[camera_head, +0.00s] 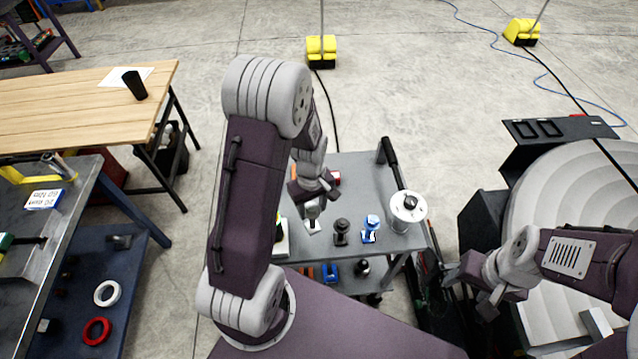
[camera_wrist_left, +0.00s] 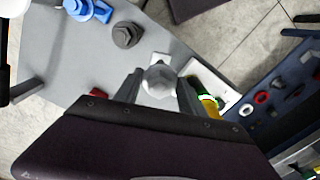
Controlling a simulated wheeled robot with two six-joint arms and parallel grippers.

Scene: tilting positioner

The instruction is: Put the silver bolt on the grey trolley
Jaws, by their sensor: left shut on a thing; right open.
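The silver bolt (camera_head: 312,212) has a hexagonal head and is upright over a small white square on the grey trolley (camera_head: 350,165). My left gripper (camera_head: 312,200) is shut on the silver bolt. In the left wrist view the bolt head (camera_wrist_left: 160,80) sits between the two fingers (camera_wrist_left: 160,88). I cannot tell whether the bolt's base touches the trolley top; the gripper hides part of it. My right gripper (camera_head: 483,288) is open and empty, to the right of the trolley.
A red part (camera_head: 336,178) lies behind. A wooden table (camera_head: 80,105) and a dark workbench (camera_head: 60,230) are at left; a large round positioner plate (camera_head: 580,180) is at right.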

